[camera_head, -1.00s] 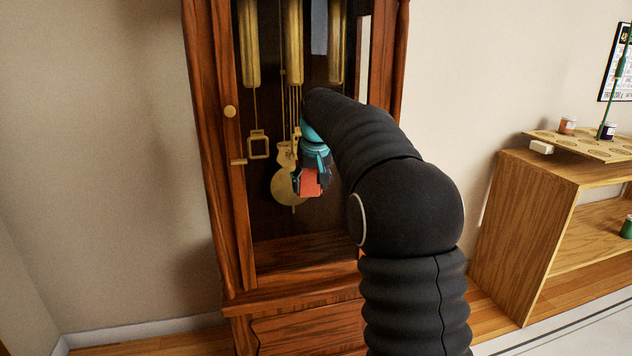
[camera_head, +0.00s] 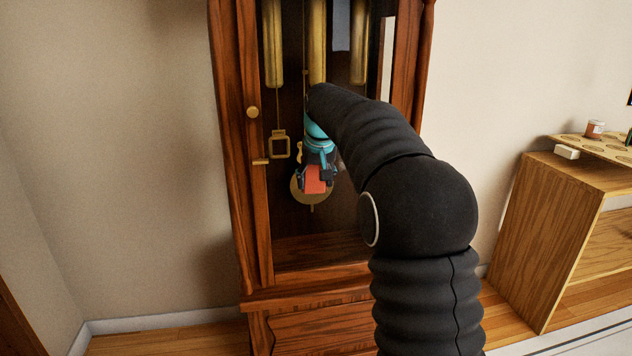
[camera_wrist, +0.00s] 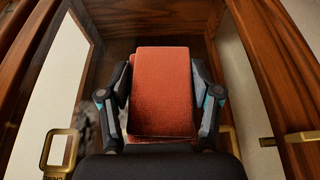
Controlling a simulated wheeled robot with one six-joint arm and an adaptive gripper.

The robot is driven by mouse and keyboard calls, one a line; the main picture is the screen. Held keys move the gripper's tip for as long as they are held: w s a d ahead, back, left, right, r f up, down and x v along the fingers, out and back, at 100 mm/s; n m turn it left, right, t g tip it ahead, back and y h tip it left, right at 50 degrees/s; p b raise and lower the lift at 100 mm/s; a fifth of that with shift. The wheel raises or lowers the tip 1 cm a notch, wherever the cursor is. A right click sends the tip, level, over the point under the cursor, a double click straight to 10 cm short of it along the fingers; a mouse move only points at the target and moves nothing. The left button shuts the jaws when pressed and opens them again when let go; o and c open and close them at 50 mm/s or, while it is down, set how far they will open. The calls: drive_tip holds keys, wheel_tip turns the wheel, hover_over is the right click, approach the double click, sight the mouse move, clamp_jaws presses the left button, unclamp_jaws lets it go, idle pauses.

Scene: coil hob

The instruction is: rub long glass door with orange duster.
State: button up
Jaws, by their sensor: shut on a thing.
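The long glass door (camera_head: 290,230) is the front of a tall wooden clock case, with brass weights and a pendulum showing behind the glass. My gripper (camera_head: 317,180) is in front of the lower middle of the door, by the pendulum disc. It is shut on the orange duster (camera_head: 314,180), a red-orange block. In the wrist view the duster (camera_wrist: 161,90) sits between both fingers, with the case's wooden frame on either side. I cannot tell whether the duster touches the glass. My arm hides part of the door's right side.
A round brass knob (camera_head: 252,112) and a small brass catch (camera_head: 261,161) are on the door's left frame. A wooden shelf unit (camera_head: 545,235) stands at the right, with a small jar (camera_head: 594,129) and a pale block (camera_head: 566,152) on top. Bare wall is at the left.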

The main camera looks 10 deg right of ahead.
drive_tip(key=shift+r, duration=0.35)
drive_tip(key=shift+d, duration=0.4)
drive_tip(key=d, duration=1)
drive_tip(key=shift+d, duration=0.3)
drive_tip(key=shift+f, duration=0.1)
drive_tip(key=s+b, duration=0.3)
drive_tip(key=s, duration=0.3)
drive_tip(key=shift+b, duration=0.4)
idle(0.4)
drive_tip(key=shift+s+b, duration=0.8)
drive_tip(key=shift+s, duration=0.7)
